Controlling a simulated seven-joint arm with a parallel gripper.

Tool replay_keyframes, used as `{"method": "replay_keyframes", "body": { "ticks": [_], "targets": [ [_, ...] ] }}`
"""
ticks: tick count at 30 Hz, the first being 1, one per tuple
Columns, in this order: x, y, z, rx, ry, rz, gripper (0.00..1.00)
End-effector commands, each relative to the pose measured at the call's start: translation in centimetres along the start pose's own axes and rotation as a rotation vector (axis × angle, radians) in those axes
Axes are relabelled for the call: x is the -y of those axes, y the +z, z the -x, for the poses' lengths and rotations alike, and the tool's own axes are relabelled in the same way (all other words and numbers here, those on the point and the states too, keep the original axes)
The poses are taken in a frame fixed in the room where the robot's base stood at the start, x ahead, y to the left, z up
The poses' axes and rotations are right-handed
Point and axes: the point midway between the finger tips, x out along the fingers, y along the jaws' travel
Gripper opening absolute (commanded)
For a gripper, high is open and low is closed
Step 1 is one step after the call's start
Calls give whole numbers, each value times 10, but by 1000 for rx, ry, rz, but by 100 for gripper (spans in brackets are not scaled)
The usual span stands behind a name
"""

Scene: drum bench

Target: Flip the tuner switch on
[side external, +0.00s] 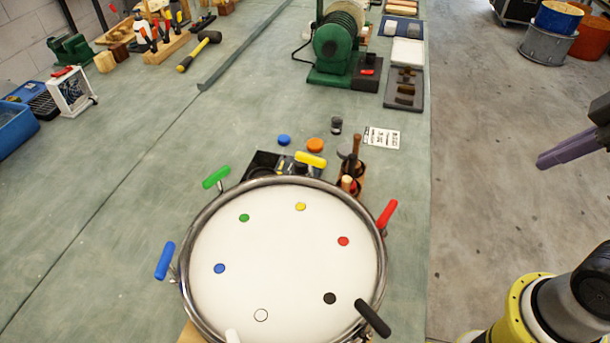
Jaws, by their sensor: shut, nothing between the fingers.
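My gripper (540,164) is at the right edge, above the concrete floor and to the right of the bench. Its purple fingers point left, are together and hold nothing. It is well apart from everything on the bench. A black device (262,163) lies behind the drum and is partly hidden by the rim; it may be the tuner, but I cannot make out its switch. The round white drum (285,265) has a metal rim and several coloured dots. Coloured T-handles stand around it, including green (215,177), yellow (310,159), red (387,213), blue (164,260) and black (372,318).
Behind the drum are a blue disc (284,140), an orange disc (315,145), a printed card (382,137) and a wooden holder (352,180). A green grinder (335,50) stands farther back. A mallet (200,50) lies at the back left. The left bench middle is clear.

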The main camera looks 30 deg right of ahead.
Motion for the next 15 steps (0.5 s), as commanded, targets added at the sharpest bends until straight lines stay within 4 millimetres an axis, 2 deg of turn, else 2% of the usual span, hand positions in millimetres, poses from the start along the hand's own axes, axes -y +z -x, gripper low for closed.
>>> {"method": "replay_keyframes", "body": {
  "ticks": [3, 7, 11, 15],
  "targets": [
    [-12, -31, 21, 11, -10, 221, 0],
    [-24, -70, 37, 33, -39, 469, 0],
    [-32, -110, 45, 53, -78, 697, 0],
    [-37, -152, 44, 70, -126, 915, 0]
  ]
}}
